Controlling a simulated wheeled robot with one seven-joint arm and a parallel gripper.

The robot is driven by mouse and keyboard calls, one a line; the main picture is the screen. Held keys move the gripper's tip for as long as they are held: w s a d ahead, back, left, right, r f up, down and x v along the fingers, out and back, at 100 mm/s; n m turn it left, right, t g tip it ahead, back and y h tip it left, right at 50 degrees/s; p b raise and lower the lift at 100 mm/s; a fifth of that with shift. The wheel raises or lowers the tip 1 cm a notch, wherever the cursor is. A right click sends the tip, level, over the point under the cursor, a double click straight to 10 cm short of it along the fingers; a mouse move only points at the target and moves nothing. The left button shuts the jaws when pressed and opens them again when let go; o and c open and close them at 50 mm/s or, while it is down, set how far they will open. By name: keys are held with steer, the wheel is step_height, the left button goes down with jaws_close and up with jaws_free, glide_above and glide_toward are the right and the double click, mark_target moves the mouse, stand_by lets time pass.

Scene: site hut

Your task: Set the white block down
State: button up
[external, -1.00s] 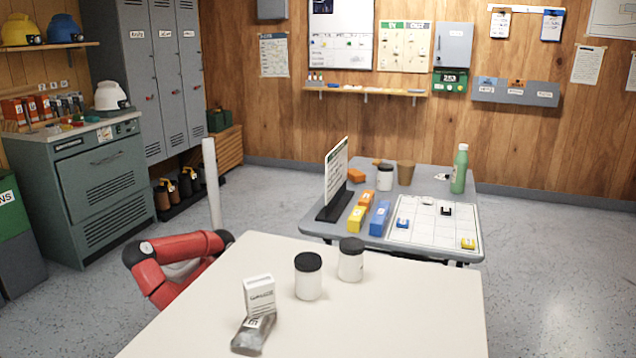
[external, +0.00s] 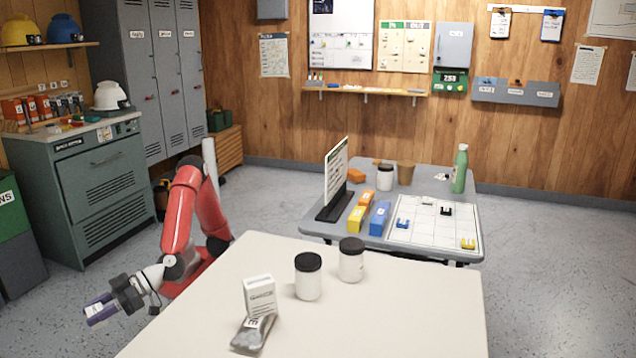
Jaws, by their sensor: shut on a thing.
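My gripper (external: 116,302) is at the lower left, out past the left side of the near white table. It is shut on a small block (external: 97,310) that shows purple sides and a white patch with dark marks. The block is held in the air with floor behind it, touching no surface that I can see. The fingers partly hide its near end.
The near table (external: 400,310) also holds two white jars with black lids (external: 308,278) (external: 351,262); its right half is bare. Behind it, a grey table (external: 310,226) carries a sign, coloured boxes, a gridded sheet and a green bottle. A green cabinet (external: 100,185) stands left.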

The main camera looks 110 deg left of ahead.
steer(key=a+r+m+g, duration=0.1)
steer(key=a+r, duration=0.2)
steer(key=r, duration=0.4)
steer(key=w+a+r+n+t+p, duration=0.1)
steer(key=w+a+t, duration=0.1)
steer(key=w, duration=0.5)
steer(key=w+a+r+n+t+h+p, duration=0.1)
steer(key=w+a+n+t, duration=0.1)
steer(key=w+a, duration=0.3)
steer(key=w+a+r+n+t+p, duration=0.1)
steer(key=w+a, duration=0.3)
steer(key=w, duration=0.7)
steer(key=shift+w+r+n+t+h, duration=0.1)
steer(key=shift+w+n+t+h, duration=0.15)
steer(key=shift+n+t, duration=0.2)
steer(key=w+a+r+n+t+p, duration=0.1)
steer(key=w+a+n+t, duration=0.25)
steer(key=w+a, duration=0.75)
steer(key=w+a+n+t+p, duration=0.25)
steer(key=w+a+t, duration=0.35)
steer(key=a, duration=0.8)
steer(key=shift+g+y, duration=0.45)
steer(key=shift+g, duration=0.05)
steer(key=f+b, duration=0.2)
steer(key=b, duration=0.1)
steer(key=f+b, duration=0.4)
steer(key=b, duration=0.1)
steer(key=shift+w+b, duration=0.3)
steer(key=shift+f, duration=0.5)
steer(key=o, duration=1.1)
